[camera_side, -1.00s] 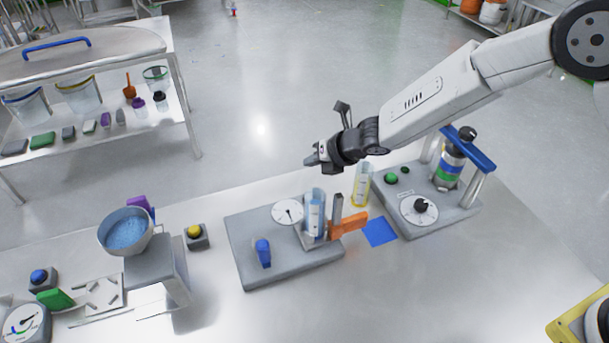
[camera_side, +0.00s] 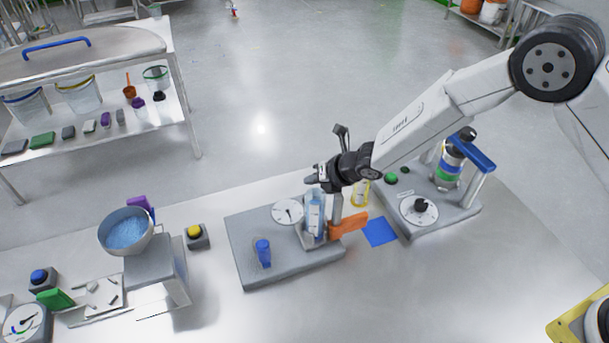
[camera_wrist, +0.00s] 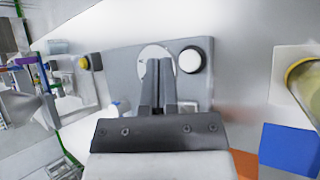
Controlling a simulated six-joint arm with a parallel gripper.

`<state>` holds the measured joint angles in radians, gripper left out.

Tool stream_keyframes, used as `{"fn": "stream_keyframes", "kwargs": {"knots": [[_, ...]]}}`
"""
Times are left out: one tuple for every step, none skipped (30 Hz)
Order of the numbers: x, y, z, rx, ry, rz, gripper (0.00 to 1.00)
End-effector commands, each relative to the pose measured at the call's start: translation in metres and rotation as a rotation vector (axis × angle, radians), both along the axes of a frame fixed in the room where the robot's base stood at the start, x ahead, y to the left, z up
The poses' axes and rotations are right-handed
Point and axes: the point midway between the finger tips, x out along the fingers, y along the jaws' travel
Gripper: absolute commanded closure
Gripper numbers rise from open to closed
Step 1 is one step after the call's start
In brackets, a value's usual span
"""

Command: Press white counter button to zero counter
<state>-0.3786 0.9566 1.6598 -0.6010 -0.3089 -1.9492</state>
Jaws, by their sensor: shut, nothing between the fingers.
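The white button (camera_wrist: 192,56) is round with a dark rim and shows in the wrist view on a grey tester base (camera_wrist: 118,62), just right of a white dial (camera_wrist: 148,52). My gripper (camera_wrist: 160,66) is shut and empty; its fingertips overlap the lower part of the dial in the wrist view, left of the button. In the side view my gripper (camera_side: 313,180) is above the back right of the same base (camera_side: 240,232). The dial (camera_side: 288,212) is visible there, but I cannot make out the white button, which seems hidden near the gripper and the clear cylinder.
A blue knob (camera_side: 263,252) is in front. A blue square (camera_side: 379,231) and a second instrument (camera_side: 452,210) lie to the right. A yellow button (camera_side: 195,231) sits left.

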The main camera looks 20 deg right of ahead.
Motion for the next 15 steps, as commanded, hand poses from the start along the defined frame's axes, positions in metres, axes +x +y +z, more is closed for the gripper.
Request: {"fn": "stream_keyframes", "kwargs": {"knots": [[0.0,0.0,-0.006,-0.001,0.0,0.001,1.0],[0.0,0.0,-0.009,0.0,0.001,0.001,1.0],[0.0,0.0,-0.012,0.001,0.001,0.0,1.0],[0.0,0.0,-0.014,0.001,0.0,0.001,1.0],[0.0,0.0,-0.017,0.0,-0.001,0.001,1.0],[0.0,0.0,-0.02,0.0,0.0,0.002,1.0],[0.0,0.0,-0.021,0.001,0.0,0.001,1.0],[0.0,0.0,-0.023,0.001,0.0,0.001,1.0],[0.0,0.0,-0.025,0.002,-0.001,0.0,1.0],[0.0,0.0,-0.026,0.002,-0.001,0.001,1.0],[0.0,0.0,-0.027,0.002,-0.001,0.001,1.0],[0.0,0.0,-0.028,0.001,-0.002,0.001,1.0],[0.0,0.0,-0.029,0.002,-0.002,0.002,1.0],[0.0,0.0,-0.029,0.002,-0.002,0.002,1.0],[0.0,0.0,-0.029,0.002,-0.002,0.002,1.0]]}}
